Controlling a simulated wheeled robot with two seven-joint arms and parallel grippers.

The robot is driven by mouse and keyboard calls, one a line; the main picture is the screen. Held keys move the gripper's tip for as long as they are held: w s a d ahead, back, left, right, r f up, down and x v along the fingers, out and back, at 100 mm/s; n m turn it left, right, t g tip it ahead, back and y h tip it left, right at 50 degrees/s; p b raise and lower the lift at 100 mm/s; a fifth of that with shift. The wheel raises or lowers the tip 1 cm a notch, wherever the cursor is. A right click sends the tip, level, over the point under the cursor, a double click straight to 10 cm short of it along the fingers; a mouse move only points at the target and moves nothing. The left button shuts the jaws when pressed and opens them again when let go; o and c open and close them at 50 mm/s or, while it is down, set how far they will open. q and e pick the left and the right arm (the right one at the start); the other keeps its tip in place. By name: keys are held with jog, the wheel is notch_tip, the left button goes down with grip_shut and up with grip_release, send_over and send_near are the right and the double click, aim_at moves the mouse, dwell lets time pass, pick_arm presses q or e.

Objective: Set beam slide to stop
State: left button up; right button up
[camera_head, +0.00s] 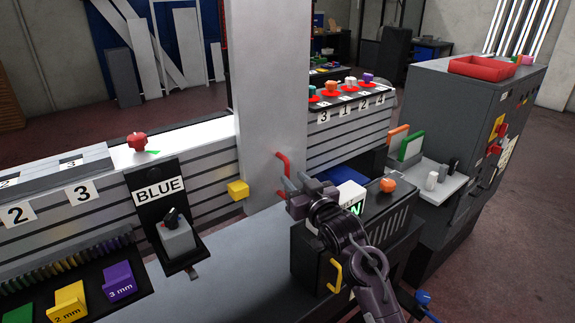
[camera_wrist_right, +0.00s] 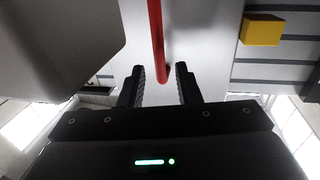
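The pale grey upright beam (camera_head: 275,90) stands across the striped rail, with a red handle (camera_head: 284,160) on its right side. A yellow block (camera_head: 238,190), which may be the stop, sits on the rail just left of the beam. My right gripper (camera_head: 290,190) is close to the beam, just below the handle. In the right wrist view the fingers (camera_wrist_right: 162,84) are open, and the red handle (camera_wrist_right: 156,40) runs down toward the gap between them. Whether it is between them in depth is unclear. The yellow block (camera_wrist_right: 262,30) is at upper right there. My left gripper is out of view.
A dark box with an orange knob (camera_head: 388,185) and a yellow handle (camera_head: 335,276) stands beneath my right arm. A BLUE-labelled switch panel (camera_head: 157,192) is left of the beam. Numbered blocks and coloured gauges are farther left. A grey cabinet (camera_head: 470,110) stands at right.

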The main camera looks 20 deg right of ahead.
aim_at(288, 174)
jog(key=w, duration=0.3)
jog(key=w+p, duration=0.1)
jog(key=w, duration=0.1)
jog(key=shift+a+f, duration=0.1)
jog(key=shift+a, duration=0.25)
grip_shut()
